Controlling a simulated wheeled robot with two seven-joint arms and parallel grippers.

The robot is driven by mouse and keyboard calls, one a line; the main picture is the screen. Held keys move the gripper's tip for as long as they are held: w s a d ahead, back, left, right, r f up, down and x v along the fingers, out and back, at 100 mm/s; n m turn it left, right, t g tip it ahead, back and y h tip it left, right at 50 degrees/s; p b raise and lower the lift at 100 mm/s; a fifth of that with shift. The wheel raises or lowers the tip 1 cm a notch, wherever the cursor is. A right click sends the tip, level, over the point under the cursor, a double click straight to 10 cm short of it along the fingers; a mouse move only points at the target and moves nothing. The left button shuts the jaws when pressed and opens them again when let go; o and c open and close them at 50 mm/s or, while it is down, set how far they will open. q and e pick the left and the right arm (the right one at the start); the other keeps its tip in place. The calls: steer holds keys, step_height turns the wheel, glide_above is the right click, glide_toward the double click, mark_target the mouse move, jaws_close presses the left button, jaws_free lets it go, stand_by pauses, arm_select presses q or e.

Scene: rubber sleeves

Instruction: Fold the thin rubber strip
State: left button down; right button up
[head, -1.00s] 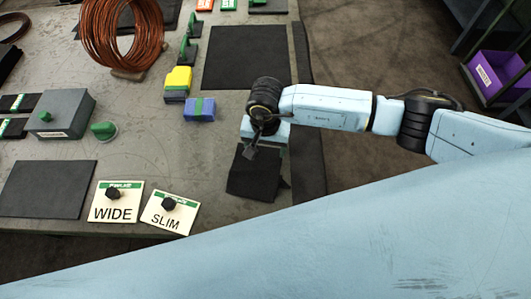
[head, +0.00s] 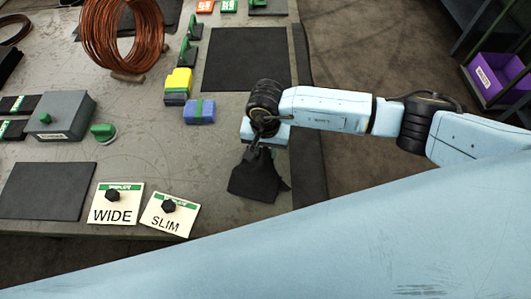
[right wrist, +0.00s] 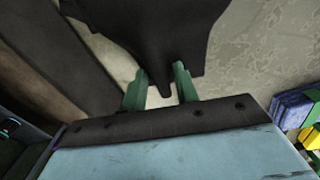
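A dark rubber strip (head: 257,181) lies on the grey table near its front right edge. Its upper edge is drawn up into a narrow peak toward my right gripper (head: 258,148). The strip's lower part spreads out over the table, with an uneven outline. My left gripper is not in view.
Two cards marked WIDE (head: 116,214) and SLIM (head: 168,225), with black knobs on them, lie left of the strip. Blue (head: 199,111) and yellow (head: 179,79) blocks stand above. A dark mat (head: 245,58) lies farther back. A copper coil (head: 120,35) stands at back left.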

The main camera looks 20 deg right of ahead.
steer(key=shift+s+f, duration=0.1)
steer(key=shift+f, duration=0.05)
jaws_close()
steer(key=s+r+p, duration=0.1)
steer(key=r+p, duration=0.1)
steer(key=s+a+r+p, duration=0.1)
steer(key=r+p, duration=0.1)
steer(key=s+r+p, duration=0.1)
steer(key=r+p, duration=0.1)
steer(key=shift+s+a+r, duration=0.35)
steer(key=shift+a, duration=0.05)
steer(key=shift+s+a+r, duration=0.2)
steer(key=shift+s+a, duration=0.2)
steer(key=shift+s, duration=0.35)
steer(key=s+f, duration=0.1)
steer(key=s+a+b, duration=0.1)
steer(key=s+a+f+b, duration=0.1)
steer(key=shift+s+f, duration=0.3)
steer(key=shift+s, duration=0.05)
steer(key=shift+d, duration=0.1)
steer(key=o, duration=1)
jaws_free()
steer(key=shift+r, duration=0.1)
step_height(320, 180, up, 9)
steer(key=p, duration=0.5)
steer(key=shift+p, duration=0.4)
